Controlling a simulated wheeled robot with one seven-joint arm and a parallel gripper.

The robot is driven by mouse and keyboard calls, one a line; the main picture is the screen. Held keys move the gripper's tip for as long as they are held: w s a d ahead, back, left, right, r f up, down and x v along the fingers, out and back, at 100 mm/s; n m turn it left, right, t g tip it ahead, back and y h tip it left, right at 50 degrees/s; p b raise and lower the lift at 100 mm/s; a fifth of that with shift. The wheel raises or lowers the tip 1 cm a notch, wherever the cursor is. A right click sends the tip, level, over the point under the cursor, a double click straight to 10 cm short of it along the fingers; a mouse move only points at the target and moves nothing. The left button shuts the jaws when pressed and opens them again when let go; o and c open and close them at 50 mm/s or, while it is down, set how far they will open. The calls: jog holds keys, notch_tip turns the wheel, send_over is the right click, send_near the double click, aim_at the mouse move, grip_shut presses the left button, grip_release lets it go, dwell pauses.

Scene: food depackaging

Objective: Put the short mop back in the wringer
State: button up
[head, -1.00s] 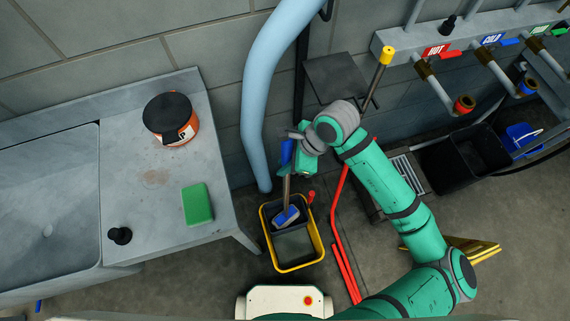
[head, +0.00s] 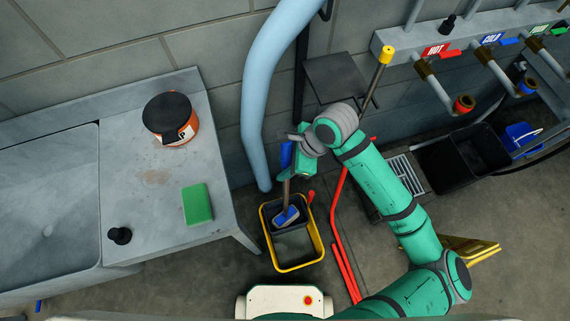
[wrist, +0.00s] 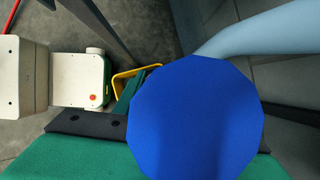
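The short mop (head: 287,190) stands near upright, with a blue grip on top, a brown stick and a blue head. Its head is inside the yellow-rimmed dark mop bucket (head: 304,264), at the wringer end; whether it rests on the wringer I cannot tell. My gripper (head: 288,172) is at the mop's upper handle, just under the blue grip, and appears shut on it; the fingertips are mostly hidden. In the wrist view the round blue end of the mop's grip (wrist: 195,120) fills the middle, and part of the yellow bucket rim (wrist: 124,76) shows behind it.
A steel sink counter (head: 160,230) with a green sponge (head: 198,204) and an orange tub (head: 172,119) stands left. A pale blue pipe (head: 255,95) rises behind the bucket. A red bent bar (head: 338,230) lies right of it. A black bin (head: 465,160) stands further right.

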jog(key=v, duration=1.2)
jog(key=shift+f, duration=0.1)
